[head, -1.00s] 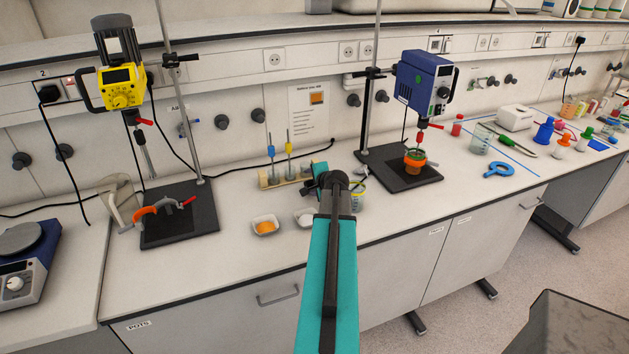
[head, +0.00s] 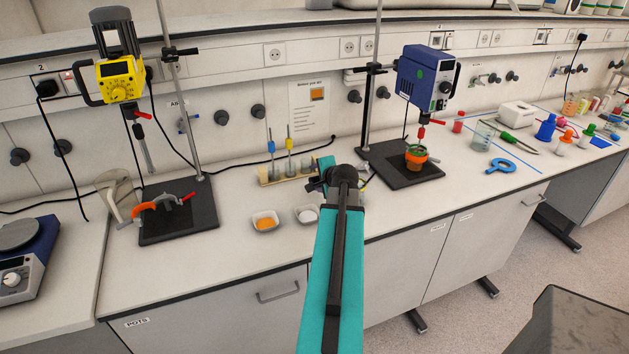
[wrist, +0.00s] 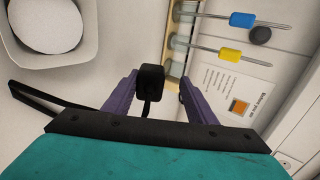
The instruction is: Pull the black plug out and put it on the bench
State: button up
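A black plug (head: 47,90) sits in the wall socket marked 2 at the left of the head view, with its black cable hanging down to the bench. Another black plug (head: 581,39) is in a socket at the far right. My gripper (wrist: 159,78) shows two purple fingers, spread apart, in the wrist view. A dark block shows between them; I cannot tell whether it is part of my gripper. In the head view my arm hides the fingertips, over the middle of the bench, well right of the left plug.
The yellow stirrer (head: 121,82) and its stand are near the left plug. The blue stirrer (head: 426,75) stands over an orange-held cup at right. A vial rack (head: 268,178) and two weighing dishes (head: 265,221) are beside my arm. Bare bench (head: 120,290) lies at the front left.

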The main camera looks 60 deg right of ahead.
jog(key=b+v, duration=0.1)
jog(key=v, duration=0.4)
jog(key=shift+s+a, duration=0.2)
jog(key=b+v, duration=0.3)
jog(key=shift+d+r, duration=0.1)
jog(key=shift+r, duration=0.1)
dwell(0.8)
